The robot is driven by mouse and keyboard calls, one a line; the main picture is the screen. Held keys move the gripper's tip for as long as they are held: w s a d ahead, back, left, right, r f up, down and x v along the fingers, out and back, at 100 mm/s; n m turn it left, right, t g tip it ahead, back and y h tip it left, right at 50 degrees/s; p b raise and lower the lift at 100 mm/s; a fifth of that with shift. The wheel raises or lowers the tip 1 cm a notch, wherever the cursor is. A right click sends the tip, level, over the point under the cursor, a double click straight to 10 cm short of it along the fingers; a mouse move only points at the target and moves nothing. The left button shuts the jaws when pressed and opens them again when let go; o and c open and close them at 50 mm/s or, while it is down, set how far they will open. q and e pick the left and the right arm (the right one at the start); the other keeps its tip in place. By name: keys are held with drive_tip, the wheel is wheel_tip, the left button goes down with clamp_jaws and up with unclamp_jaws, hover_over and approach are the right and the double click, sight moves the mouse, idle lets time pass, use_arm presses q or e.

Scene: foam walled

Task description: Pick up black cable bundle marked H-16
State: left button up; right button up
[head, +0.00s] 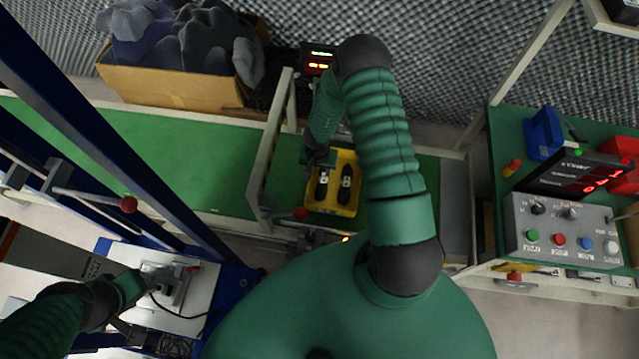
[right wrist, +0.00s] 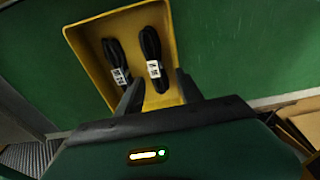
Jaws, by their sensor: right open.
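Two black cable bundles with white labels lie side by side in a yellow bin: a left one (head: 322,186) and a right one (head: 346,184). The bin (head: 352,160) sits on the green bench. In the right wrist view the left bundle (right wrist: 116,62) and right bundle (right wrist: 151,48) show their labels, too small to read, so I cannot tell which is H-16.
A cardboard box (head: 170,88) of grey foam stands behind the bench. A pale frame (head: 268,150) rises left of the bin. A control box (head: 562,232) with buttons and a blue bin (head: 543,133) are on the right. Green bench surface left of the frame is clear.

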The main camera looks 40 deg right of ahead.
sight(323, 178)
drive_tip(key=shift+y, duration=0.3)
drive_tip(key=d+f, duration=0.1)
drive_tip(key=f, duration=0.1)
drive_tip(key=d+f+b, duration=0.1)
drive_tip(key=f, duration=0.1)
drive_tip(key=d+f+b, duration=0.1)
drive_tip(key=f, duration=0.2)
drive_tip(key=f+b, duration=0.1)
drive_tip(key=shift+w+a+f, duration=0.1)
drive_tip(key=shift+a+f, duration=0.25)
drive_tip(key=shift+a, duration=0.05)
drive_tip(key=shift+a+r, duration=0.2)
drive_tip(key=shift+c, duration=0.2)
drive_tip(key=shift+d+f, duration=0.15)
drive_tip(key=shift+d, duration=0.3)
drive_tip(key=c, duration=0.7)
clamp_jaws()
use_arm(q)
drive_tip(key=f, duration=0.1)
drive_tip(key=d+f, duration=0.1)
drive_tip(key=f, duration=0.1)
drive_tip(key=shift+d+f, duration=0.25)
drive_tip(key=shift+d, duration=0.15)
use_arm(e)
drive_tip(key=shift+a, duration=0.15)
